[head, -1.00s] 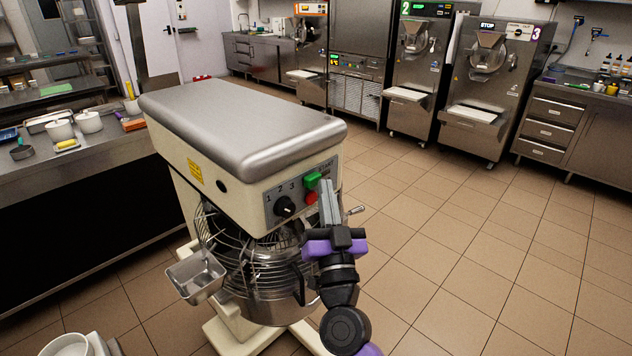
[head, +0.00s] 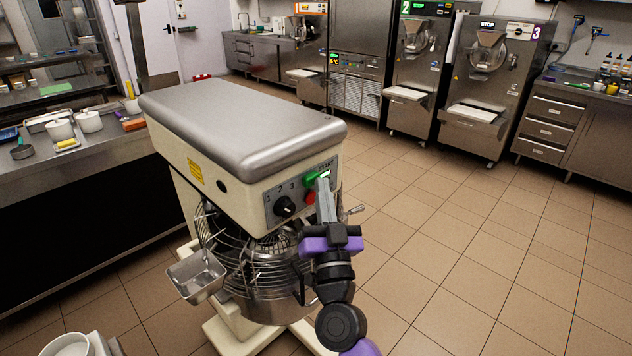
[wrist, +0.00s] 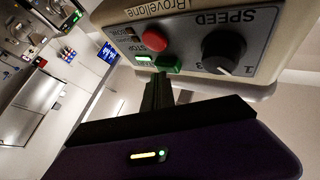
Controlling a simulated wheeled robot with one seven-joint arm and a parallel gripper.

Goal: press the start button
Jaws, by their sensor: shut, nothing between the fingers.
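The green start button (head: 312,180) is on the control panel of the cream mixer (head: 235,195), below the START lettering. It also shows upside down in the wrist view (wrist: 172,66). A small light (wrist: 143,59) beside it glows green-white, and the glow also shows in the head view. My gripper (head: 322,181) is shut and empty, its fingertips at the panel right by the green button. In the wrist view the fingertips (wrist: 159,78) overlap the button's lower edge. I cannot tell whether they touch it.
A red button (wrist: 153,40) sits close to the green one. A black speed knob (head: 285,206) is to the left on the panel. The wire bowl guard (head: 232,247) and a metal chute (head: 196,276) are below. The tiled floor (head: 460,260) to the right is clear.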

